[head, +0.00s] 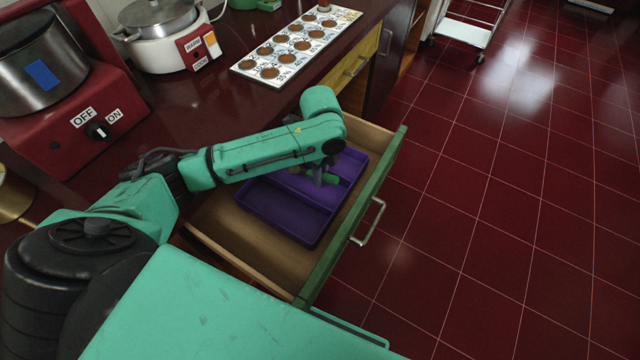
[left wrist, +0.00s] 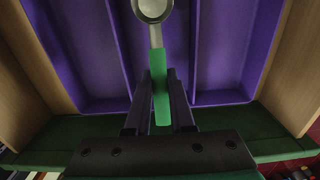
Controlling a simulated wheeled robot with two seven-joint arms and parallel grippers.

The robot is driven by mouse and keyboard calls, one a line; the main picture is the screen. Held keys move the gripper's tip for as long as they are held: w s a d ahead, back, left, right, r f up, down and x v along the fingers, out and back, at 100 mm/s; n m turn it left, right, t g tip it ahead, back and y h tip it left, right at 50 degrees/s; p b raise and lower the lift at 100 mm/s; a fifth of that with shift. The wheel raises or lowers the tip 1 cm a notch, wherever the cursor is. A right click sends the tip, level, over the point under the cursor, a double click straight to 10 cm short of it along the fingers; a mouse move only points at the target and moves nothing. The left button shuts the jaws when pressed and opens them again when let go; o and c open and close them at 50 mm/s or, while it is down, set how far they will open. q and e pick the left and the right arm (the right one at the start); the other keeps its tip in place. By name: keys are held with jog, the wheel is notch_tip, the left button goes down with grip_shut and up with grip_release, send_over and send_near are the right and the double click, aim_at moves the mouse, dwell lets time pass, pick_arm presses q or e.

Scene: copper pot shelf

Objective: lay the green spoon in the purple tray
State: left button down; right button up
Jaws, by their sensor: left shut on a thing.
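The purple tray (head: 285,213) lies inside the open drawer and has several compartments. It also fills much of the left wrist view (left wrist: 84,62). My left gripper (head: 322,175) is down at the tray's far right part, shut on the green handle of the green spoon (head: 333,179). In the left wrist view the fingers (left wrist: 160,88) clasp the handle of the spoon (left wrist: 160,105) from both sides. Its metal bowl points away over the middle compartment. I cannot tell whether the spoon touches the tray floor. My right gripper is not in view.
The wooden drawer (head: 225,222) has a green front (head: 345,230) with a metal handle. The dark red counter (head: 190,110) carries a red machine, a white cooker (head: 168,40) and a white panel of brown discs (head: 297,45). Open tiled floor lies to the right.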

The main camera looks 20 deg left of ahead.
aim_at(320, 192)
pick_arm(q)
notch_tip(320, 192, down, 4)
jog(key=shift+f, duration=0.1)
jog(key=c, duration=0.8)
grip_release()
notch_tip(320, 192, up, 12)
jog(key=shift+r+p, duration=0.1)
jog(key=shift+p, duration=0.2)
